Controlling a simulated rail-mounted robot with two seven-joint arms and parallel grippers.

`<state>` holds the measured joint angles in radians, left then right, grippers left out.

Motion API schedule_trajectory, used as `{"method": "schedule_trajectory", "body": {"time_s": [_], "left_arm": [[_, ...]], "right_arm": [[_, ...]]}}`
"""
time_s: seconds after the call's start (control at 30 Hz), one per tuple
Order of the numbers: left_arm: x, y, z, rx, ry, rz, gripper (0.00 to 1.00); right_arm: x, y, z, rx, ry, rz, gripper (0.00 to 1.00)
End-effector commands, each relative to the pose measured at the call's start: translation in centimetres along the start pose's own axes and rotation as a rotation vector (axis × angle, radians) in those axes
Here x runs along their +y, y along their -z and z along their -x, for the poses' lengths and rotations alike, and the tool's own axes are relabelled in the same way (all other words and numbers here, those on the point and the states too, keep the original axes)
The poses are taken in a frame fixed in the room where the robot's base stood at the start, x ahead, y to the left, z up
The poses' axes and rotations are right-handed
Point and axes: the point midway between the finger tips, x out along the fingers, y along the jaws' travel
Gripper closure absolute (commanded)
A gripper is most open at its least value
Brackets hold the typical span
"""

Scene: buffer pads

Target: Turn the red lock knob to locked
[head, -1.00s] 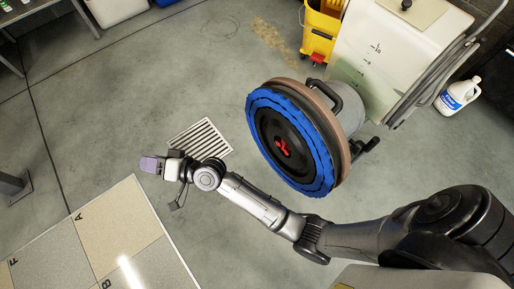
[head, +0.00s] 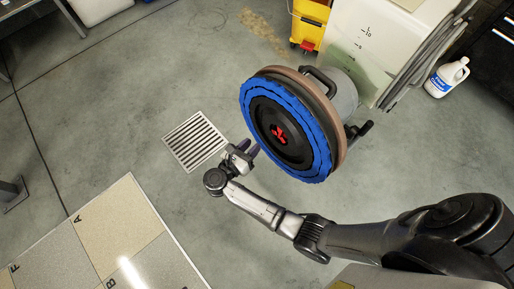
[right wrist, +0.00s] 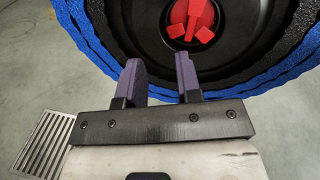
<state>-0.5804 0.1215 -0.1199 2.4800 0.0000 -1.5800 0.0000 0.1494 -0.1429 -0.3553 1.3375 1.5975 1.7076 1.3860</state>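The red lock knob (head: 279,133) sits at the centre of the black hub of a round pad with a blue rim (head: 316,166), which faces me on the floor machine. In the right wrist view the red knob (right wrist: 193,18) shows at the top, with several lobes, partly cut by the frame edge. My right gripper (head: 250,149) is at the lower left edge of the blue pad in the head view. Its purple fingers (right wrist: 160,72) are apart with nothing between them, pointing toward the hub, short of the knob. My left gripper is not in view.
A floor drain (head: 195,141) lies left of the pad. A yellow bucket (head: 308,24), a pale tank (head: 372,42) and a white jug (head: 446,77) stand behind and to the right. A board with lettered squares (head: 103,231) is at the lower left.

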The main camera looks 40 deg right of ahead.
Motion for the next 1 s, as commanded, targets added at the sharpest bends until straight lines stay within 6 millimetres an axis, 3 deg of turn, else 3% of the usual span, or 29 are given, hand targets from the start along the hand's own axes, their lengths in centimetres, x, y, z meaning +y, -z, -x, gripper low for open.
{"method": "schedule_trajectory", "body": {"time_s": [0.17, 0.47, 1.0], "left_arm": [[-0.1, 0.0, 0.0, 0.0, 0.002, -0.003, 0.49], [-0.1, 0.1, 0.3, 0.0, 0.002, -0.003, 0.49], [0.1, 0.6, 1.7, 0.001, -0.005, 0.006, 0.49]], "right_arm": [[-2.7, 0.5, 0.2, 0.016, 0.169, -0.172, 0.68], [-2.8, 0.4, -0.5, 0.006, 0.17, -0.259, 0.68], [-3.6, 0.5, -5.4, 0.005, 0.167, -0.256, 0.68]]}}
